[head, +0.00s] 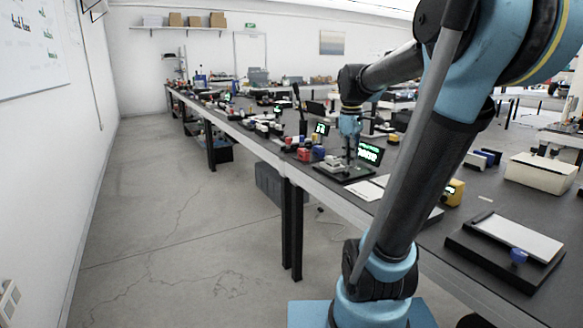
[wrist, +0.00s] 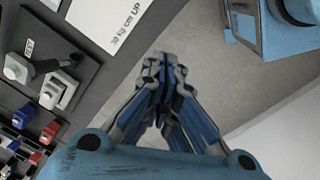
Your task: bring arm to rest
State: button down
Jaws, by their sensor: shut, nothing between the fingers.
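My gripper (wrist: 163,65) is in the middle of the wrist view. Its fingers are together at the tips, with nothing between them. In the head view my arm rises from its blue base, bends over at the top and hangs down, with my gripper (head: 350,150) above the near edge of the long bench (head: 455,225). Behind the fingers, the wrist view shows the bench edge and bare grey floor. A dark plate with a test fixture (wrist: 52,80) lies to their left. The gap between gripper and fixture is hard to judge.
White paper (wrist: 112,18) with printed text lies on the bench. Small red and blue items (wrist: 28,115) sit at the left in the wrist view. A black clipboard-like tray (head: 470,248) and a white box (head: 540,172) stand at right. The floor aisle (head: 170,220) is clear.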

jog(key=s+f+m+t, duration=0.1)
jog(key=s+f+m, duration=1)
jog(key=s+f, duration=0.7)
jog(key=shift+s+f+y, duration=0.2)
jog(key=shift+s+y, duration=0.1)
jog(key=shift+s, duration=0.1)
jog(key=shift+a, duration=0.1)
jog(key=shift+w+f, duration=0.2)
jog(key=shift+w, duration=0.2)
